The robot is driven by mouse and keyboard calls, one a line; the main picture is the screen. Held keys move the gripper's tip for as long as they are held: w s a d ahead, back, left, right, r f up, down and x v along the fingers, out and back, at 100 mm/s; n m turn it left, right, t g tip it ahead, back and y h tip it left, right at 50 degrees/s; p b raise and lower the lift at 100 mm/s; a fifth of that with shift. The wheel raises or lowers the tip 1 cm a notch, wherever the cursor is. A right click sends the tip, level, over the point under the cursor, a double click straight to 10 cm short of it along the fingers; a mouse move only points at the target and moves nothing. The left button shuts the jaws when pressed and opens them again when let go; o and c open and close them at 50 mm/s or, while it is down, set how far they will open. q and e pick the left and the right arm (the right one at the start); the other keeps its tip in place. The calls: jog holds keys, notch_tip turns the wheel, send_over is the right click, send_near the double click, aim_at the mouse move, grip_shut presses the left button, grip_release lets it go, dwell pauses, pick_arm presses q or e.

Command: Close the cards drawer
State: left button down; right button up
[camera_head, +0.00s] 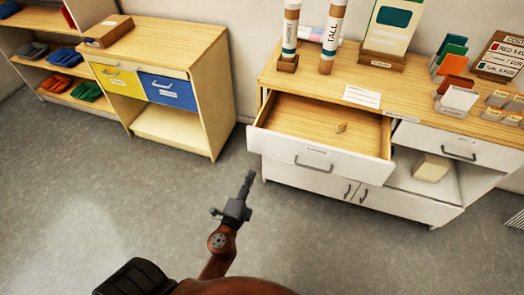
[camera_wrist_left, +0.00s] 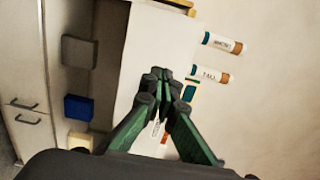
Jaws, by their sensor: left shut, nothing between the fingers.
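A white-fronted drawer with a wooden inside stands pulled out of the right-hand cabinet; its front (camera_head: 318,162) has a dark handle and a small label too small to read, so I cannot tell if it is the cards drawer. My right gripper is not in view.
A second white drawer (camera_head: 455,150) sits to the right, above an open shelf with a pale box (camera_head: 431,167). Tubes (camera_head: 332,38), signs and card stands are on the cabinet top. A wooden cabinet (camera_head: 160,75) stands left. Grey floor (camera_head: 130,180) is clear between.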

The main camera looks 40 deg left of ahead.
aim_at(265, 145)
pick_arm(q)
jog(key=p+x, duration=0.2)
jog(key=x, duration=1)
jog(key=shift+f, duration=0.1)
jog(key=shift+w+a, duration=0.15)
jog(key=shift+w, duration=0.35)
jog(key=shift+w, duration=0.1)
